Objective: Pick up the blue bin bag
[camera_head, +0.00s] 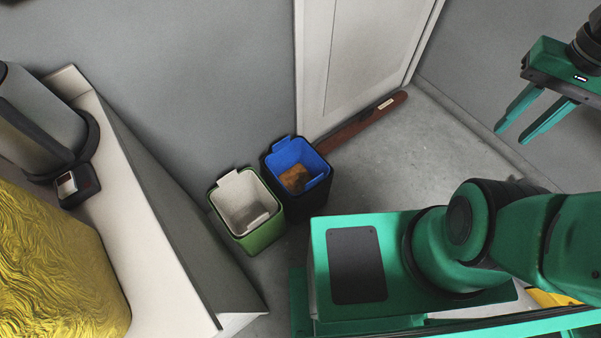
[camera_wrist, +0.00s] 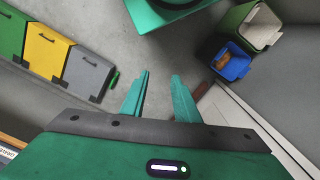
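The blue bin bag (camera_head: 297,166) lines a dark bin (camera_head: 310,202) on the floor by the wall, with a brown item inside it. The blue bag also shows in the wrist view (camera_wrist: 238,66), at the right. My gripper (camera_head: 514,134) is at the upper right of the head view, high and well away from the bin. Its two green fingers (camera_wrist: 159,98) are apart, with nothing between them.
A green bin (camera_head: 262,236) with a white bag (camera_head: 243,200) stands left of the dark bin. A white door (camera_head: 365,50) and a brown bar (camera_head: 362,120) are behind. A white counter (camera_head: 150,240) is left. Green, yellow and grey bins (camera_wrist: 45,50) show in the wrist view.

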